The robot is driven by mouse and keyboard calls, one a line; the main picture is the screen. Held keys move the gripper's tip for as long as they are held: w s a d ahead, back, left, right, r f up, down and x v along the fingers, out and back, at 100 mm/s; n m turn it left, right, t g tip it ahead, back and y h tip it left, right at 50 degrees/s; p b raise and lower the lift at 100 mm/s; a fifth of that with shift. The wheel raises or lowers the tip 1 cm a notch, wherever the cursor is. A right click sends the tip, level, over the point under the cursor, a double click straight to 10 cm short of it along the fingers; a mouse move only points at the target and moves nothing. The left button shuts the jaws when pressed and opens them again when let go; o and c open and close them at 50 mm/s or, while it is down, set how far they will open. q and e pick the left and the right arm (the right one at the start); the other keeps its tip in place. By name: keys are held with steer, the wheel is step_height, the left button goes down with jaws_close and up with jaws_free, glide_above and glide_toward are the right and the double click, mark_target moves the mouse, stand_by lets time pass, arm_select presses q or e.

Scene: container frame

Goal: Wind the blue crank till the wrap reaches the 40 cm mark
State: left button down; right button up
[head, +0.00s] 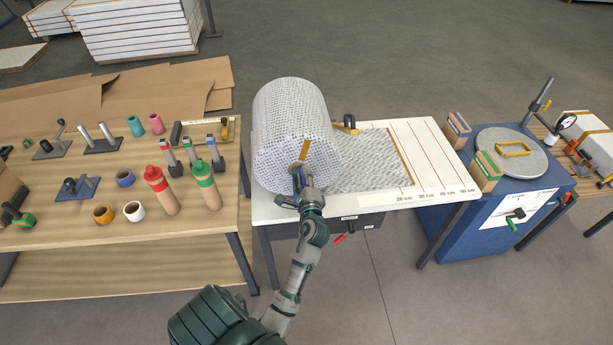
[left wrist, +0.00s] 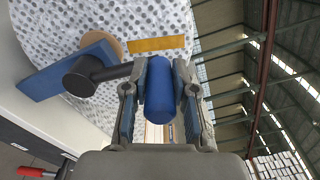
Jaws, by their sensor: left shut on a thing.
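A large roll of dotted bubble wrap (head: 285,115) stands at the left of a white table (head: 440,150). A flat sheet of wrap (head: 365,165) runs right from it, its leading edge under a yellow strip (head: 400,158) close to the 20 cm mark; the 30, 40 and 50 cm lines lie bare to its right. My left gripper (head: 298,178) is at the roll's near end, shut on the blue crank handle. In the left wrist view the blue handle (left wrist: 160,92) sits between the fingers (left wrist: 162,68), joined by a dark arm to the hub. My right gripper is out of view.
A wooden bench (head: 225,200) on the left holds bottles, tape rolls and tools. A red-handled lever (head: 341,239) sticks out below the white table. A blue turntable unit (head: 455,222) stands close on the right. Grey floor lies in front.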

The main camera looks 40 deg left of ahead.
arm_select(q)
steer(key=shift+a+r, duration=0.1)
steer(key=c, duration=0.9)
jaws_free()
steer(key=shift+a, duration=0.15)
steer(key=shift+f, duration=0.2)
steer(key=v, duration=1.2)
steer(key=shift+w, duration=0.1)
